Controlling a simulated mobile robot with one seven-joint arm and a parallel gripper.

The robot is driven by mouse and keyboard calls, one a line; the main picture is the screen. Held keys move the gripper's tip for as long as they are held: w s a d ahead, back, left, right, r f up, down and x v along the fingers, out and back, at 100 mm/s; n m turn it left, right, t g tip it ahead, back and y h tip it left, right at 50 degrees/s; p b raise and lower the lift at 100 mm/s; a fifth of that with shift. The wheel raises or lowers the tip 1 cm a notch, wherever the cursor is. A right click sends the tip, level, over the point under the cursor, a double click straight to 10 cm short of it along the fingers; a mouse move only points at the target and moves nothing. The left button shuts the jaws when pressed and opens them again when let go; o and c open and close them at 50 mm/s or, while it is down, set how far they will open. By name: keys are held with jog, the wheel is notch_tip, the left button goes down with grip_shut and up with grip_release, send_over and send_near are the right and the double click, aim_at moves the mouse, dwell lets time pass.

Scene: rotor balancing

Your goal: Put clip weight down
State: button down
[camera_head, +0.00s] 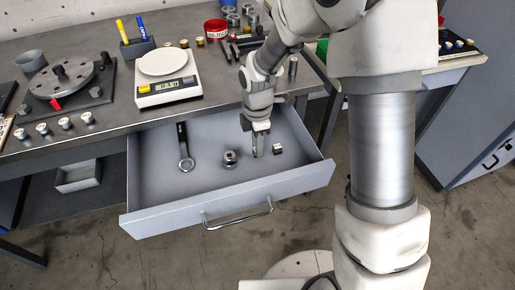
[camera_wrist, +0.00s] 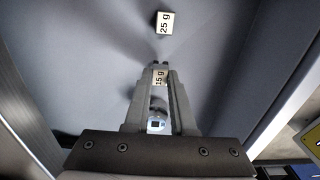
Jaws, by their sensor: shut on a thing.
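My gripper (camera_head: 261,151) reaches down into the open drawer (camera_head: 160,206). In the wrist view my gripper (camera_wrist: 160,72) is shut on a small clip weight (camera_wrist: 160,77) marked 15 g, held between its fingertips. In the head view the fingers mostly hide this weight. I cannot tell whether the held weight touches the floor.
In the drawer, a ring-ended wrench (camera_head: 184,150) and a round metal piece (camera_head: 230,158) lie left of my gripper. On the bench above stand a scale (camera_head: 166,90) and a rotor disc (camera_head: 62,77). The drawer's left and front floor is clear.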

jog(key=shift+f, duration=0.45)
jog(key=shift+f, duration=0.2)
jog(key=c, duration=0.8)
grip_release()
jog(key=shift+o, duration=0.2)
jog(key=shift+r, duration=0.1)
